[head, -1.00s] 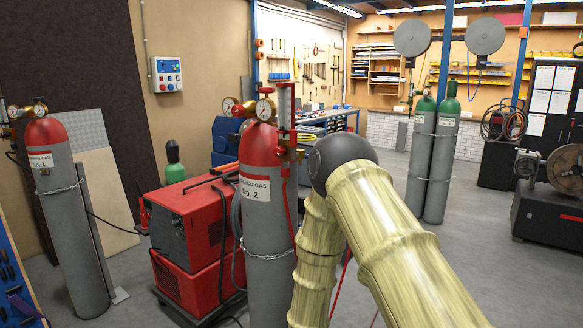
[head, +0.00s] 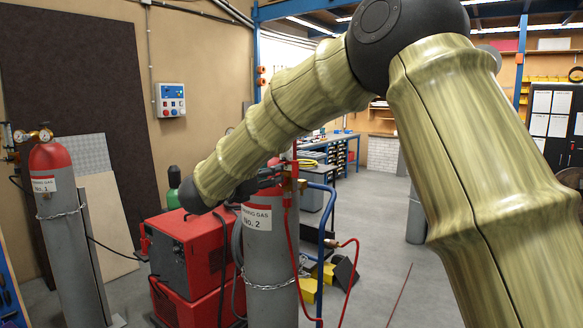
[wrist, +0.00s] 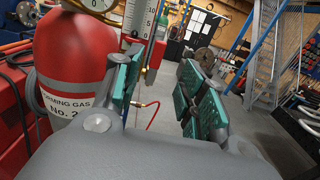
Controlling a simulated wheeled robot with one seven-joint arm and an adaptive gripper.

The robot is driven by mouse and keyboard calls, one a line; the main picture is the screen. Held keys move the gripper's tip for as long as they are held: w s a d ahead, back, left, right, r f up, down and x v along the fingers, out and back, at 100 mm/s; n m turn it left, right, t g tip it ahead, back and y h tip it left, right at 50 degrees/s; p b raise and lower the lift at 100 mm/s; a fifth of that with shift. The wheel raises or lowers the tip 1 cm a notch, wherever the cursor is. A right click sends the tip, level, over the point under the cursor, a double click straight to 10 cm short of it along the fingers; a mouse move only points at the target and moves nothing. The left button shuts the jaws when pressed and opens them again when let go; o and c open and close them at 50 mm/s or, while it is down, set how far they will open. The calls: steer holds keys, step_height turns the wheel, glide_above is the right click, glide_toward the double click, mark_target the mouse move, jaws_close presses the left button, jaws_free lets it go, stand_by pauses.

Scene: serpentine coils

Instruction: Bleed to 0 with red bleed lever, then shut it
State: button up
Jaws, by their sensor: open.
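Gas cylinder No. 2 (head: 270,270) stands upright, grey below, its top largely hidden behind my arm in the head view. Its red shoulder (wrist: 70,50) fills the left of the wrist view, with part of a pressure gauge (wrist: 97,4) and a clear scaled flow tube (wrist: 137,18) above. The gauge's needle is not readable. I cannot make out the red bleed lever in either current view. My gripper (wrist: 162,78) is open, with teal pads apart and nothing between them; its left finger appears close beside the cylinder. In the head view, it (head: 264,180) is near the cylinder's top.
A red welding machine (head: 180,255) stands left of the cylinder. Cylinder No. 1 (head: 70,250) is chained at far left. Grey floor is open at right.

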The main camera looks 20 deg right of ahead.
mark_target(294, 165)
steer(key=p+x, duration=0.5)
steer(key=x, duration=0.5)
steer(key=shift+a+r, duration=0.1)
steer(key=shift+w+d, duration=0.35)
steer(key=shift+d, duration=0.05)
jaws_close()
